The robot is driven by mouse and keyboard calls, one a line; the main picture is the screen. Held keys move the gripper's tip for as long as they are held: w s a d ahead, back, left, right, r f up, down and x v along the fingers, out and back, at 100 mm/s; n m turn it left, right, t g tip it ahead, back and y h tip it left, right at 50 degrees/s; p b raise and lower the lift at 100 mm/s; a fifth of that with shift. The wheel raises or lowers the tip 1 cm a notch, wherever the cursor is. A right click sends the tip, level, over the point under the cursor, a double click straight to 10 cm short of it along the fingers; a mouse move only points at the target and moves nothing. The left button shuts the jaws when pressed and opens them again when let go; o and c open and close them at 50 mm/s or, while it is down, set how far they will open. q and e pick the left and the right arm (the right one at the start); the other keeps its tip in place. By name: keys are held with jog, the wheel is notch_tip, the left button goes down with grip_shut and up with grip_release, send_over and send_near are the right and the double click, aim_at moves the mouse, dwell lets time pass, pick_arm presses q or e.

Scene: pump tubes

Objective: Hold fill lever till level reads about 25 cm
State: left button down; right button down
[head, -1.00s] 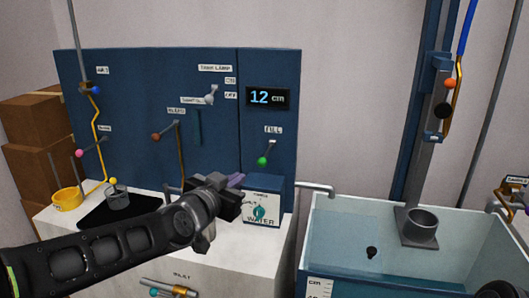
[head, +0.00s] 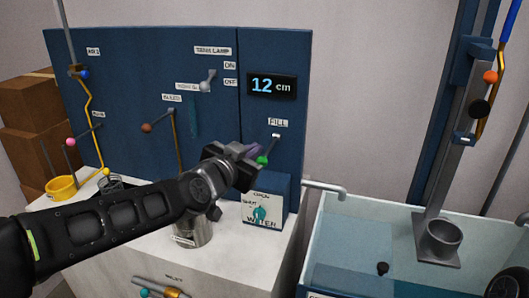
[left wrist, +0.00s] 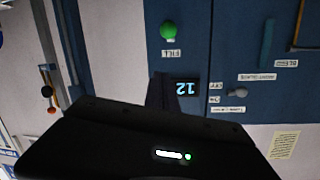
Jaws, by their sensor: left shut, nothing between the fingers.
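The fill lever (head: 270,147) sticks out of the blue panel under the FILL label and ends in a green knob (head: 262,160). The knob also shows in the left wrist view (left wrist: 168,31), just beyond my fingertips. The level display (head: 272,86) reads 12 cm. The water tank (head: 316,240) stands at the right with some water in it. My right gripper is not in view.
A blue box with a teal water valve (head: 260,215) sits below the lever. A metal spout (head: 325,188) reaches over the tank. A metal cup (head: 192,232) and a yellow bowl (head: 61,188) stand on the white counter. Other levers are on the panel's left.

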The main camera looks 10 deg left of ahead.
pick_arm(q)
jog(key=p, duration=0.1)
send_over(263, 161)
jog(key=w+d, duration=0.2)
notch_tip(263, 161, down, 2)
jog(key=f, duration=0.1)
jog(key=s+a+f, duration=0.1)
jog(key=a+f, duration=0.1)
jog(key=shift+s+b, duration=0.35)
jog(key=shift+s, duration=0.05)
jog(key=shift+f, duration=0.2)
notch_tip(263, 161, down, 8)
jog(key=t+b, duration=0.5)
jog(key=b, duration=2.2)
jog(key=shift+w+m+h+b, duration=0.15)
jog(key=shift+m+h+b, duration=0.15)
jog(key=shift+h+b, duration=0.1)
